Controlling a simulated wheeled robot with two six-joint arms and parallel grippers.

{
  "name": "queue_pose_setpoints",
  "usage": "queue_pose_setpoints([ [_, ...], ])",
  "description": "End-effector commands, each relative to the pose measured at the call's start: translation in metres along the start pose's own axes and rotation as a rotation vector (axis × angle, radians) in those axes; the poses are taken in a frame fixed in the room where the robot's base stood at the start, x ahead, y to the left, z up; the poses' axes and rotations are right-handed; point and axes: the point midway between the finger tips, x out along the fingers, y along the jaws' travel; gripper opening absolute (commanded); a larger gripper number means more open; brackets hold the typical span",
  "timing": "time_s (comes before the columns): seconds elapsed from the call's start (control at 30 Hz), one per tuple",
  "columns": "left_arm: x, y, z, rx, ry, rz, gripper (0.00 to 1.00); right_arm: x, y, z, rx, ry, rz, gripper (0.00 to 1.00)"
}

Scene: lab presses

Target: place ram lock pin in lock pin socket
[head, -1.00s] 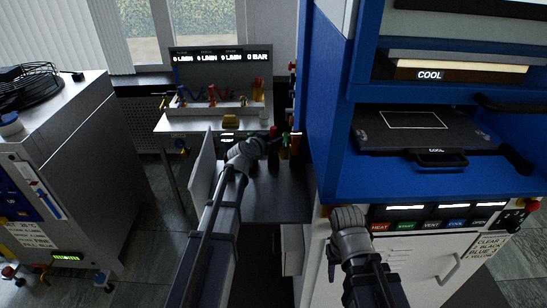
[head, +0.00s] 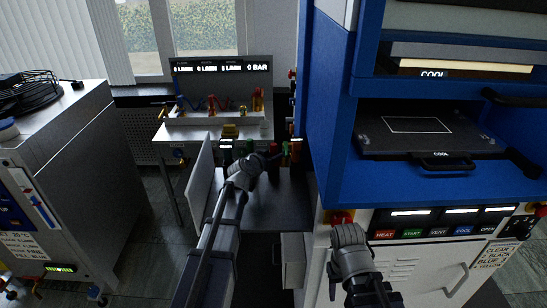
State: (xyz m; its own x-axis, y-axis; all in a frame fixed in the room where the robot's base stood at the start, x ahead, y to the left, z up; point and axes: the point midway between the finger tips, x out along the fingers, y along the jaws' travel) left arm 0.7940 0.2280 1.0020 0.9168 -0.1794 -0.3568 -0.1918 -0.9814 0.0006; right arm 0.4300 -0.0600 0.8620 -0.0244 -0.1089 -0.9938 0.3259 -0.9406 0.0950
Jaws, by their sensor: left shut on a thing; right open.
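My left gripper (head: 276,158) reaches over the open cabinet beside the blue press. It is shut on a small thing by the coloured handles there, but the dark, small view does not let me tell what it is. I cannot make out the ram lock pin or the lock pin socket for certain. My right gripper (head: 347,234) is open, low in front of the press's white front panel, with its fingers mostly hidden behind its wrist.
The blue press (head: 330,120) stands right, with a dark plate (head: 425,135) on its shelf. A red knob (head: 343,216) is beside the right gripper. A gauge bench (head: 215,115) stands behind. The cabinet's door (head: 199,180) is open. A grey machine (head: 70,170) stands left.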

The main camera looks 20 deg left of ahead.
Motion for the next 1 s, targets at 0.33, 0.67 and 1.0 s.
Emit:
queue_pose_setpoints([
  [0.33, 0.000, 0.000, 0.001, 0.000, 0.000, 0.000, 0.62, 0.001, 0.000, 0.000, 0.000, 0.000, 0.000, 0.50],
  [0.67, -0.011, 0.001, -0.004, -0.001, 0.000, -0.001, 0.62, -0.007, 0.001, 0.000, 0.000, 0.000, 0.000, 0.50],
  [1.0, -0.082, 0.001, -0.004, -0.001, 0.000, -0.002, 0.62, -0.033, 0.003, 0.002, 0.000, 0.000, 0.000, 0.50],
])
